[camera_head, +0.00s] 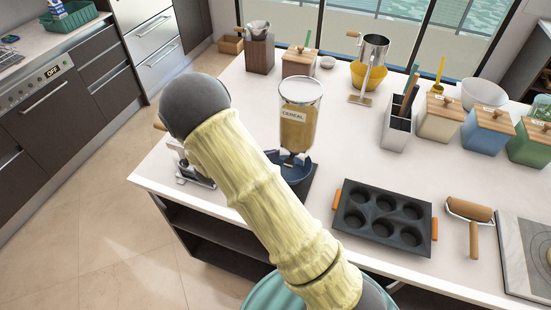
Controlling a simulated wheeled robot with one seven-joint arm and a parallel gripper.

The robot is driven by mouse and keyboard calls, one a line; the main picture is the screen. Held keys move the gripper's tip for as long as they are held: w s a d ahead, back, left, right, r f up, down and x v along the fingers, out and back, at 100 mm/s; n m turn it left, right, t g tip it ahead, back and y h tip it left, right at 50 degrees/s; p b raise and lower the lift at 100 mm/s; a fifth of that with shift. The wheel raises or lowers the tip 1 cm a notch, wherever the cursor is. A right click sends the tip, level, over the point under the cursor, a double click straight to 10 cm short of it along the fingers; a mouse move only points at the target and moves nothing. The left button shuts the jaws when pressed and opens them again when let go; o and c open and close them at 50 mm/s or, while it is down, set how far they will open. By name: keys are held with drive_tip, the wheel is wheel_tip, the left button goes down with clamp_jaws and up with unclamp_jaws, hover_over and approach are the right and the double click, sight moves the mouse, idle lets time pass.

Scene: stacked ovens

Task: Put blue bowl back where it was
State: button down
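A dark blue bowl (296,168) sits under the spout of the cereal dispenser (299,115), on the dispenser's dark base (308,188) near the counter's front edge. My pale yellow arm crosses in front of it and hides its left and lower part. I cannot see whether anything is in the bowl. The far part of my arm is hidden behind the near link, and my gripper cannot be made out.
On the white counter (335,155), a dark muffin tray (384,217) and a rolling pin (470,210) lie to the right. Lidded jars (487,130) and a white bowl (484,93) stand farther right. A metal appliance (192,172) is partly hidden at the left edge.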

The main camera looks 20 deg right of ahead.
drive_tip(key=shift+w+d+r, duration=0.1)
drive_tip(key=shift+w+d, duration=0.2)
drive_tip(key=shift+d, duration=0.45)
wheel_tip(320, 180, down, 3)
drive_tip(key=shift+a+f+p, duration=0.1)
drive_tip(key=shift+f+p, duration=0.05)
drive_tip(key=shift+p, duration=0.45)
drive_tip(key=shift+s+f, duration=0.1)
drive_tip(key=shift+f, duration=0.05)
drive_tip(key=shift+f, duration=0.15)
drive_tip(key=c, duration=1.7)
unclamp_jaws()
